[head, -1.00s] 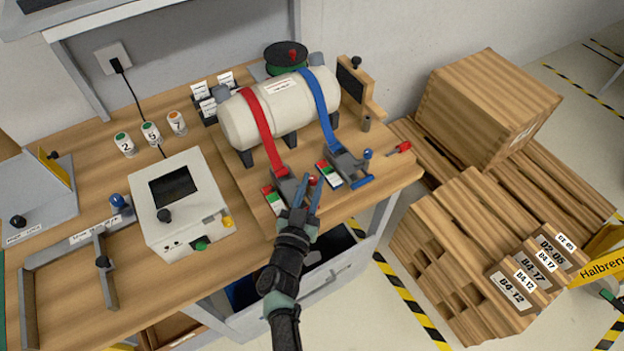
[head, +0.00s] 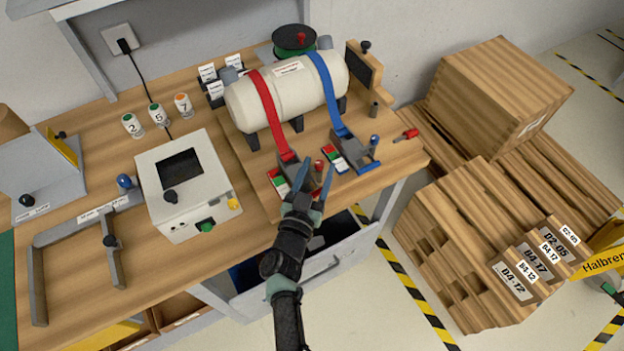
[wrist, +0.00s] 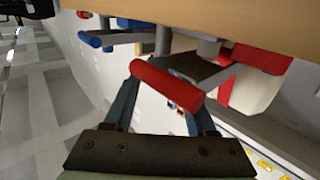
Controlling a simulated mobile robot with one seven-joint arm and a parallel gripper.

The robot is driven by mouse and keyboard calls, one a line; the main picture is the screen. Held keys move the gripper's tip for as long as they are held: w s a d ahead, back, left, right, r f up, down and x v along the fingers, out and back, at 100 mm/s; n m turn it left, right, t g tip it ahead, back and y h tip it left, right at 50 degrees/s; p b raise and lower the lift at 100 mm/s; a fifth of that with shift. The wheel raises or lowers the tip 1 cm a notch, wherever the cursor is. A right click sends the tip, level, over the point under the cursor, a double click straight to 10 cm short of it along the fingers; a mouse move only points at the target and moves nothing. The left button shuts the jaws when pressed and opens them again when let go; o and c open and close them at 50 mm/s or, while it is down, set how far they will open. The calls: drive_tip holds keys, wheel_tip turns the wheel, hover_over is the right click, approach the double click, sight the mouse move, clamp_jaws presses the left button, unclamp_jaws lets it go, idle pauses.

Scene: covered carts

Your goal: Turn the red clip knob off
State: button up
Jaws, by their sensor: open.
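The red clip (head: 293,168) sits at the lower end of the red strap (head: 266,110), near the front edge of the bench. Its red knob (head: 318,167) shows at my fingertips in the head view. My gripper (head: 315,169) is open, with its fingers reaching up to the clip from the front. In the wrist view, a red cylindrical part of the clip (wrist: 166,86) lies across the gap between my fingers (wrist: 162,94). I cannot tell whether a finger touches it. My fingers hide part of the clip in the head view.
The blue clip (head: 358,155) with its blue knob (head: 374,140) stands just right. A white tank (head: 293,92) is strapped behind. A white control box (head: 187,185) stands left. An open drawer (head: 338,255) is below the bench edge.

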drive_tip(key=p+v, duration=0.1)
drive_tip(key=v, duration=1.1)
drive_tip(key=shift+s, duration=0.35)
